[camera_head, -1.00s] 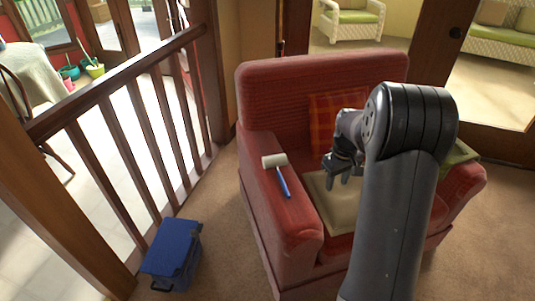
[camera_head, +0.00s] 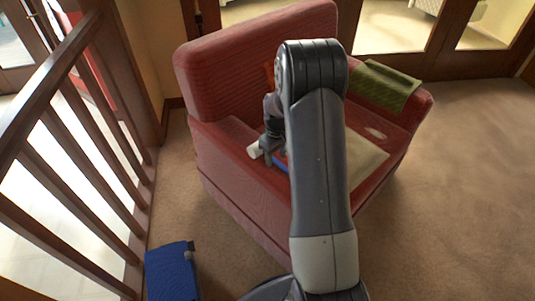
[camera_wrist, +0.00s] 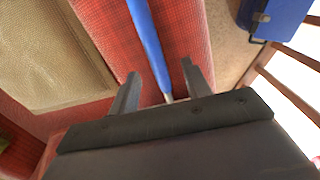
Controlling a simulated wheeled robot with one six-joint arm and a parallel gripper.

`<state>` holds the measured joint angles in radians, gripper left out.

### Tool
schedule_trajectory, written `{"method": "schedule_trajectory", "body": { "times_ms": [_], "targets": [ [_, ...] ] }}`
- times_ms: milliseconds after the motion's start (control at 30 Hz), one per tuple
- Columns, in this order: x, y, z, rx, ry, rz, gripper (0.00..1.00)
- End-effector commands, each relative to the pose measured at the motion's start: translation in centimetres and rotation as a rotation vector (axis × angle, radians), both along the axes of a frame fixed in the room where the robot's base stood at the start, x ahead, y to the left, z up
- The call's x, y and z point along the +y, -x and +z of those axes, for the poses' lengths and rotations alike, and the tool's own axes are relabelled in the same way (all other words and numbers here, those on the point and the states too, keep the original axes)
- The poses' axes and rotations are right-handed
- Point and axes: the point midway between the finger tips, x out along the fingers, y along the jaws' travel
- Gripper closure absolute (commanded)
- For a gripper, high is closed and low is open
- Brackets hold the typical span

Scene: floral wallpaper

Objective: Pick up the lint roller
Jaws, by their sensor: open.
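The lint roller lies on the left armrest of the red armchair (camera_head: 262,208). Its white roller head (camera_head: 254,151) and part of its blue handle (camera_head: 281,166) show in the head view; my arm hides the rest. My gripper (camera_head: 267,155) is at the armrest, over the roller. In the wrist view, the blue handle (camera_wrist: 149,40) runs down between the two open fingers of my gripper (camera_wrist: 158,85). A thin pale shaft shows at its lower end. The white head is hidden there by my gripper. I see no finger touching the handle.
A beige cushion (camera_head: 362,160) lies on the seat, also in the wrist view (camera_wrist: 45,50). A green cloth (camera_head: 385,86) hangs over the right armrest. A blue box (camera_head: 171,272) stands on the carpet by the wooden railing (camera_head: 75,135). Carpet at right is clear.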

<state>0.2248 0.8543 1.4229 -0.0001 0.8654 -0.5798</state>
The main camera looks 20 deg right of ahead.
Motion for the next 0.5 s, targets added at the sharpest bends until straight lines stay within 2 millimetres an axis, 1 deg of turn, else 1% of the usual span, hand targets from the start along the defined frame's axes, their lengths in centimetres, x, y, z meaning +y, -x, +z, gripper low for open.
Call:
{"method": "schedule_trajectory", "body": {
  "times_ms": [67,267,500],
  "targets": [
    [0.0,0.01,-0.55,0.0,0.0,0.0,0.54],
    [-0.01,-0.01,-0.5,-0.001,0.001,0.0,0.55],
    [0.0,-0.02,-0.49,-0.001,0.001,0.0,0.74]
  ]
}}
